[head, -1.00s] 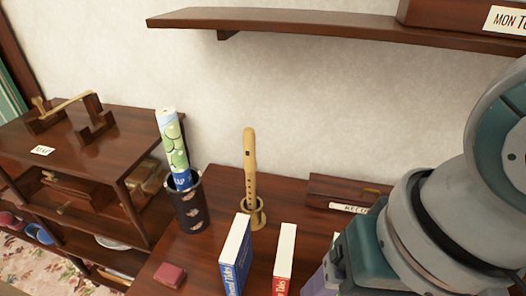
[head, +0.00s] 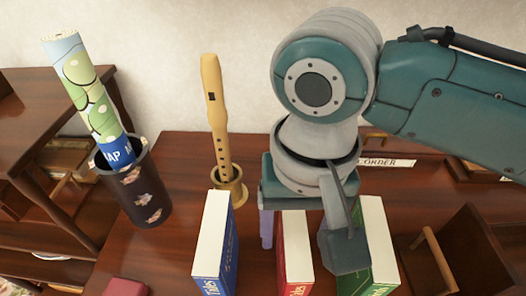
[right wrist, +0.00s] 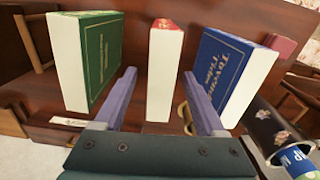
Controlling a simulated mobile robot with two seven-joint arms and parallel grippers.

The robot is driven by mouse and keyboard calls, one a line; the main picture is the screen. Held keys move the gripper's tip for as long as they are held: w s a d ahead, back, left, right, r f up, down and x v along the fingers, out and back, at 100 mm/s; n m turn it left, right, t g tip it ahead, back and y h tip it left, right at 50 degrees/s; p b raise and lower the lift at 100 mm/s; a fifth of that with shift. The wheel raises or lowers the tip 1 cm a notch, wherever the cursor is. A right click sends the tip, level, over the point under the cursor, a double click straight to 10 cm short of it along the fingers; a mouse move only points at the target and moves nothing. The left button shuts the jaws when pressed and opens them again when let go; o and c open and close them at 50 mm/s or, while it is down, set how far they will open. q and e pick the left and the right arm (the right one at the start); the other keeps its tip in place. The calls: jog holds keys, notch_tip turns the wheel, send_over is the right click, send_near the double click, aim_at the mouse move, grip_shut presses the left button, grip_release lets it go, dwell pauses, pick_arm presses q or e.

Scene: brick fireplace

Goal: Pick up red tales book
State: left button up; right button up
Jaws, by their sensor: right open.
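The red book (head: 296,255) stands upright on the dark wooden table, between the blue book (head: 214,250) on its left and the green book (head: 376,245) on its right. My right gripper (head: 300,240) is over the red book, partly hiding it in the head view. In the right wrist view the gripper (right wrist: 159,76) is open, with one purple finger on each side of the red book (right wrist: 164,75). Gaps show between the fingers and the book. The blue book (right wrist: 228,75) and green book (right wrist: 90,60) stand outside the fingers. My left gripper is not in view.
A recorder (head: 216,120) stands in a small wooden holder behind the books. A dark cup (head: 135,190) with a rolled map (head: 85,95) stands at left. A wooden rack (head: 465,260) is at right. A small red item (head: 125,287) lies front left.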

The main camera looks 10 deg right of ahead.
notch_tip(320, 180, down, 3)
jog(key=shift+f+b, duration=0.15)
jog(key=shift+b, duration=0.15)
jog(key=shift+c, duration=0.4)
grip_shut()
dwell(0.8)
